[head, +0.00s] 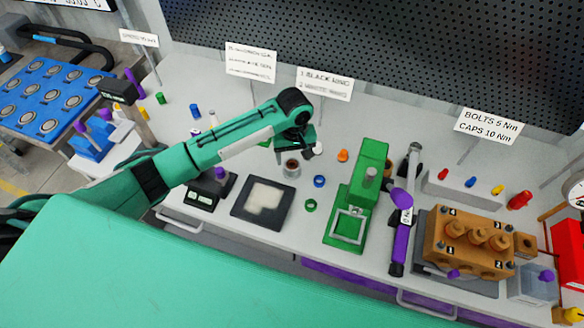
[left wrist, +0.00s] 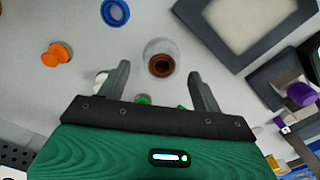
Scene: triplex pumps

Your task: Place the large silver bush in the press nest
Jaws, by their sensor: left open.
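The large silver bush (head: 291,168) stands on the grey table, a short silver ring with a brown inside. It also shows in the left wrist view (left wrist: 160,52). My left gripper (head: 293,150) is above it, open and empty, with its fingers (left wrist: 158,80) apart. In the left wrist view the bush lies just beyond the gap between the fingertips. The green press (head: 370,170) stands to the right of the bush. Its nest is in the base, where a silver frame (head: 348,224) shows. My right gripper is not in view.
A dark tray with a pale pad (head: 240,214) lies left of the bush. A blue ring (head: 319,181), a green ring (head: 311,205) and an orange part (head: 343,155) stand between bush and press. A purple-handled wrench (head: 400,245) and a brown pump block (head: 440,245) are right of the press.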

